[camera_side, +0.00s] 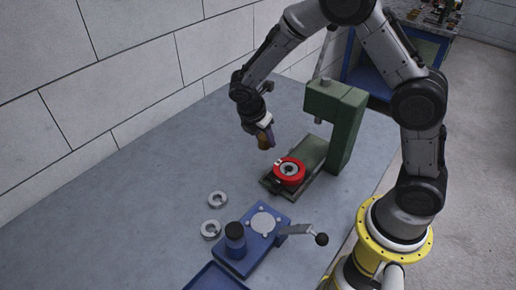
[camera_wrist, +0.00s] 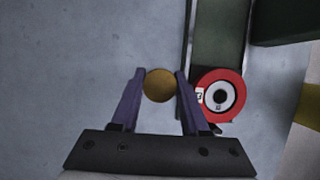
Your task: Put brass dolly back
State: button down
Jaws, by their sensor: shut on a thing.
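The brass dolly (camera_wrist: 159,86) is a round, brass-coloured piece between the two purple fingers of my gripper (camera_wrist: 155,90) in the wrist view. In the side view the brass dolly (camera_side: 264,141) hangs upright in my gripper (camera_side: 264,132), above the grey table and just left of the green press. My gripper is shut on it. A red ring-shaped part (camera_side: 289,171) with a grey centre sits on the press base, to the right of the dolly. It also shows in the wrist view (camera_wrist: 232,94), just right of the right finger.
The green press (camera_side: 343,125) stands behind the red part, its ram overhead. Two metal rings (camera_side: 217,199) lie on the table (camera_side: 130,215). A blue fixture (camera_side: 262,238) with a lever (camera_side: 300,230) and a blue tray (camera_side: 215,277) are in front. The table's left side is clear.

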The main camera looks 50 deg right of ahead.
aim_at(261, 155)
jog(key=w+f, duration=0.2)
jog(key=shift+w+d+f, duration=0.1)
jog(key=shift+w+f, duration=0.05)
jog(key=shift+f, duration=0.15)
jog(key=shift+w+f, duration=0.15)
jog(key=shift+f, duration=1.5)
jog(key=shift+f, duration=0.2)
jog(key=shift+c, duration=2)
grip_release()
jog(key=shift+r, duration=0.15)
